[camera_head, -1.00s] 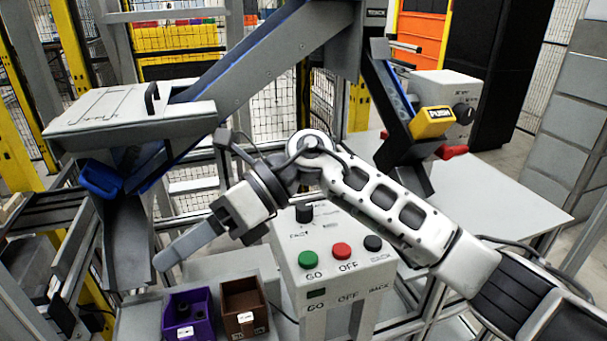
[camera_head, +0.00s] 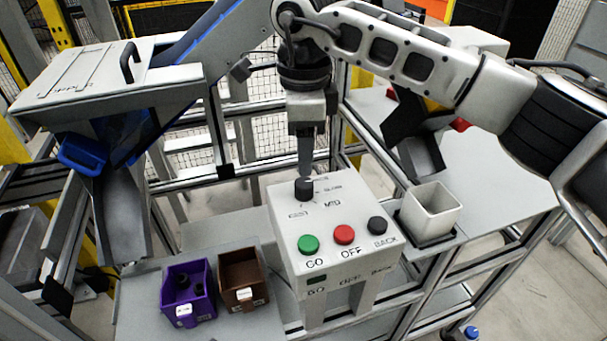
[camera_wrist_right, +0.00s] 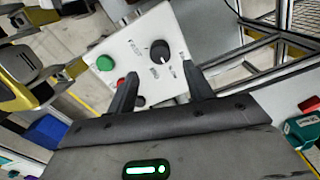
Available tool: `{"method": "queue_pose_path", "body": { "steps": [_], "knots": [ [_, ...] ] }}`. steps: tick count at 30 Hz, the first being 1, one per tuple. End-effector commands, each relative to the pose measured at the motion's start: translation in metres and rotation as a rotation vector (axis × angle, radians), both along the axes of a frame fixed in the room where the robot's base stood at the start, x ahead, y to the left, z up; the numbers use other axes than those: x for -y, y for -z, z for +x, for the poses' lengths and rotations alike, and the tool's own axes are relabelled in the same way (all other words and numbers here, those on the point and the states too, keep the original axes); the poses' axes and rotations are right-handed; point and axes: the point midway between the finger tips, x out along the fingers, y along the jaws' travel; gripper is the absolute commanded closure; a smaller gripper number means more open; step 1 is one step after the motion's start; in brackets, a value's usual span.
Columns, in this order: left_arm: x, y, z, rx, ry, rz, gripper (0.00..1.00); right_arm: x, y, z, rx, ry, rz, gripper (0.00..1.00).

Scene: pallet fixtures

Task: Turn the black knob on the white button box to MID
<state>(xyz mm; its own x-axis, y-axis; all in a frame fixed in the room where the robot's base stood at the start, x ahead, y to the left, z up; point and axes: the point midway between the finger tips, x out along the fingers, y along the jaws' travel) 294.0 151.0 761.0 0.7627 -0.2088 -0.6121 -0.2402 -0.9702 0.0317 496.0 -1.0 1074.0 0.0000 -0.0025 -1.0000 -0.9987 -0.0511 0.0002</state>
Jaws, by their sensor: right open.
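The white button box (camera_head: 320,215) stands at the middle front of the head view. Its black knob (camera_head: 303,189) is at the back of the top face, with a MID label to its right and other labels around it; I cannot read the knob's setting. My right gripper (camera_head: 305,168) points down just behind and above the knob. In the right wrist view, the open, empty fingers (camera_wrist_right: 160,82) spread on either side below the knob (camera_wrist_right: 160,50), apart from it. My left gripper is not in view.
Green (camera_head: 308,244), red (camera_head: 344,234) and black (camera_head: 377,225) buttons sit in front of the knob. A purple bin (camera_head: 188,292) and a brown bin (camera_head: 243,280) stand left of the box. A white square container (camera_head: 431,209) stands close on its right.

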Motion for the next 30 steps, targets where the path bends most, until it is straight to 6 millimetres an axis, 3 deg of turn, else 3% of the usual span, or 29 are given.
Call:
{"method": "queue_pose_path", "body": {
  "steps": [6, 12, 23, 24, 28, 30],
  "knots": [
    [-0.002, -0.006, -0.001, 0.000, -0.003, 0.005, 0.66, 0.000, 0.043, -0.001, -0.004, -0.001, 0.002, 0.48],
    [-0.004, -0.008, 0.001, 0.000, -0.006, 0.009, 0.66, -0.001, 0.066, -0.001, -0.002, -0.001, 0.002, 0.48],
    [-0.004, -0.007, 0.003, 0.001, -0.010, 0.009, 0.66, -0.001, 0.073, 0.000, 0.001, -0.001, 0.002, 0.48],
    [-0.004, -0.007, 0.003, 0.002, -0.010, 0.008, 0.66, -0.001, 0.073, 0.000, 0.000, -0.001, 0.002, 0.51],
    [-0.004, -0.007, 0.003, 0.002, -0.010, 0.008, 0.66, -0.001, 0.073, 0.000, 0.000, -0.001, 0.002, 0.87],
    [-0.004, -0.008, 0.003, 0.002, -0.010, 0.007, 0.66, -0.001, 0.073, 0.000, 0.000, -0.001, 0.002, 0.93]
  ]
}}
